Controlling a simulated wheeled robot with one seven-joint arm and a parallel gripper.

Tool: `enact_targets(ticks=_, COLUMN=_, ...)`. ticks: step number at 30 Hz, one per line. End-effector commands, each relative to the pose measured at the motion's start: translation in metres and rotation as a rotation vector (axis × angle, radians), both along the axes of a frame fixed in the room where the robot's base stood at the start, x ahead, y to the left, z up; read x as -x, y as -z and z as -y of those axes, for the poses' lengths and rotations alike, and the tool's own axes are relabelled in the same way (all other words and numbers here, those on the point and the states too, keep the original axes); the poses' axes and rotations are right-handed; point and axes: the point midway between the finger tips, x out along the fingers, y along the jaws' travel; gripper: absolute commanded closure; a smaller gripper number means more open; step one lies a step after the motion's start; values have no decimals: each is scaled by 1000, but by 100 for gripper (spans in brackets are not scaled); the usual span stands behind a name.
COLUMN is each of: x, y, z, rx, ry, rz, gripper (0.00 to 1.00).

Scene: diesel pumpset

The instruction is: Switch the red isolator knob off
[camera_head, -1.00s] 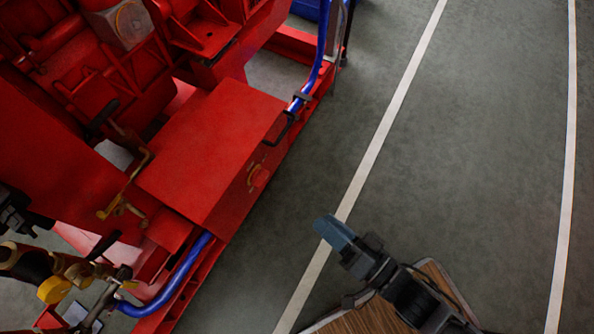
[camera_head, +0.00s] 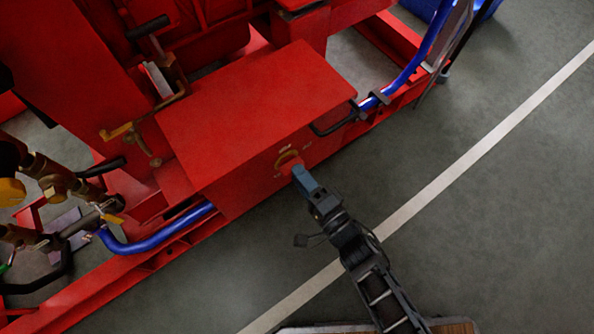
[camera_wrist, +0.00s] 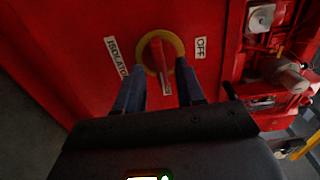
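The red isolator knob sits in a yellow ring on the front face of the red box. In the wrist view the red knob (camera_wrist: 161,56) shows between my two fingers, with its bar roughly upright in the picture. An "ISOLATOR" label (camera_wrist: 117,57) is left of it and an "OFF" label (camera_wrist: 201,47) is right of it. Another label below is partly hidden. My gripper (camera_wrist: 161,88) is open, its blue fingers either side of the knob's lower part; contact cannot be told. In the head view my gripper (camera_head: 300,172) is at the yellow ring (camera_head: 287,158) and hides part of the knob.
The red box (camera_head: 255,105) has a black handle (camera_head: 334,120) to the right of the knob. Blue pipes (camera_head: 160,237) run along the red frame. The grey floor with a white line (camera_head: 480,148) is clear in front.

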Motion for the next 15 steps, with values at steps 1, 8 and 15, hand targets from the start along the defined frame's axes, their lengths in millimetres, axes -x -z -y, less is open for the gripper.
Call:
enact_targets(ticks=1, x=-6, y=2, z=-4, rx=0, ry=-1, rz=2, gripper=62)
enact_targets(ticks=8, x=-18, y=1, z=-12, rx=1, ry=0, rz=1, gripper=62)
enact_targets(ticks=15, x=-18, y=0, z=-13, rx=1, ry=0, rz=1, gripper=62)
